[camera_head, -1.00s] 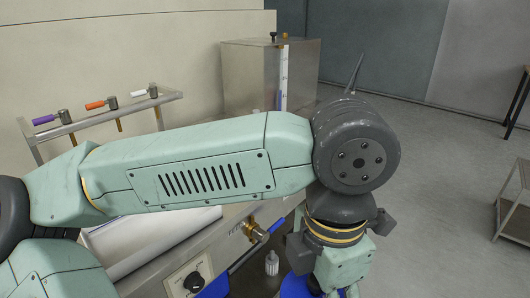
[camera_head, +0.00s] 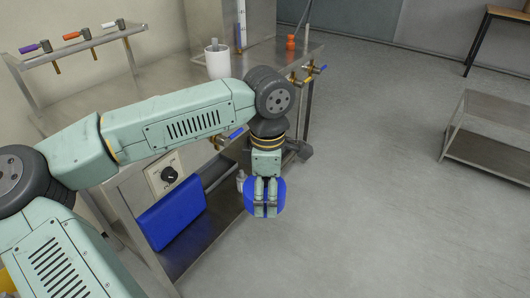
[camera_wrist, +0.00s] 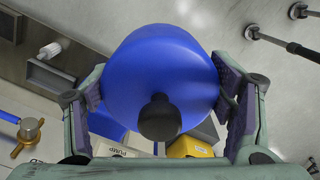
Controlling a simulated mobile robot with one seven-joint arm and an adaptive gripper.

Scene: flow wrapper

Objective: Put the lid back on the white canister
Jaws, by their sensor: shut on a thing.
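My gripper (camera_head: 265,198) points down in front of the steel bench, low beside its front edge. It is shut on a round blue lid (camera_wrist: 165,60) with a black knob (camera_wrist: 159,118), one finger on each side. The lid also shows behind the fingers in the head view (camera_head: 279,196). A white canister (camera_head: 218,64) stands upright on the bench top, up and left of my gripper. A grey-white piece sticks up at its top; I cannot tell what it is. The canister does not show clearly in the wrist view.
The floor at right is clear up to a low trolley (camera_head: 490,150).

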